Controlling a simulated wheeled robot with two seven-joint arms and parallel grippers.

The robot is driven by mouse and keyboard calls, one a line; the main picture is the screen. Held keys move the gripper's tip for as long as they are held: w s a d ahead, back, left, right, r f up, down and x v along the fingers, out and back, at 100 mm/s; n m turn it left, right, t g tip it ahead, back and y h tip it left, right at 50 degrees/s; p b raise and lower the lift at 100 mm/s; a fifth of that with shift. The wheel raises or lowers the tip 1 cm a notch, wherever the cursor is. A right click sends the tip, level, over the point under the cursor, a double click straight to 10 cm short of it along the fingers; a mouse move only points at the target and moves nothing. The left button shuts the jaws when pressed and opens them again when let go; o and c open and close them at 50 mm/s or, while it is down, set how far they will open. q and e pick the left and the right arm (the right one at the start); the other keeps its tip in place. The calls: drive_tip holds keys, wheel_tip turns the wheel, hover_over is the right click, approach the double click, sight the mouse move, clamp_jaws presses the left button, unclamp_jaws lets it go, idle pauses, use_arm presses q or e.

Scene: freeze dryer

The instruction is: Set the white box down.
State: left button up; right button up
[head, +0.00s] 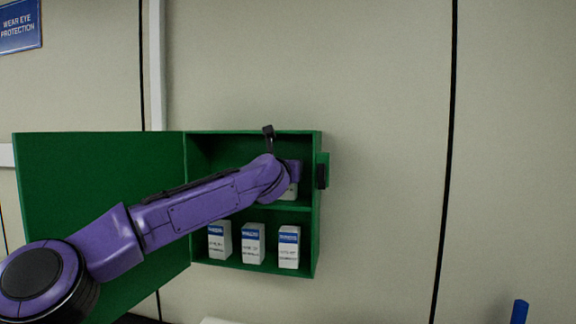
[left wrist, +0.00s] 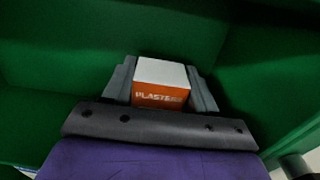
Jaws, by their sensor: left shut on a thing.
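The white box (left wrist: 160,72) has an orange label reading "PLASTE..." and sits between the two grey fingers of my left gripper (left wrist: 161,84), which is shut on it. In the head view my purple left arm reaches into the upper compartment of an open green cabinet (head: 316,235). My left gripper (head: 291,173) is at the right part of that compartment, mostly hidden by its own wrist. A bit of a white box (head: 290,191) shows just below the wrist, close above the shelf (head: 294,206). I cannot tell whether it touches the shelf. My right gripper is not in view.
Three white boxes with blue labels stand on the cabinet's lower level: left (head: 220,240), middle (head: 253,244) and right (head: 289,247). The green door (head: 90,190) is swung open to the left, behind my arm. The wall right of the cabinet is bare.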

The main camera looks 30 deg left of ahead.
use_arm(q)
drive_tip(key=shift+f, duration=0.15)
drive_tip(key=o, duration=1.1)
drive_tip(key=shift+d, duration=0.1)
drive_tip(key=b+v, duration=0.3)
drive_tip(key=v, duration=0.1)
drive_tip(key=shift+f, duration=0.15)
drive_tip(key=b+v, duration=0.1)
drive_tip(key=v, duration=0.1)
drive_tip(key=b+v, duration=0.1)
drive_tip(key=v, duration=0.2)
drive_tip(key=b+v, duration=0.1)
drive_tip(key=v, duration=0.2)
drive_tip(key=shift+r, duration=0.25)
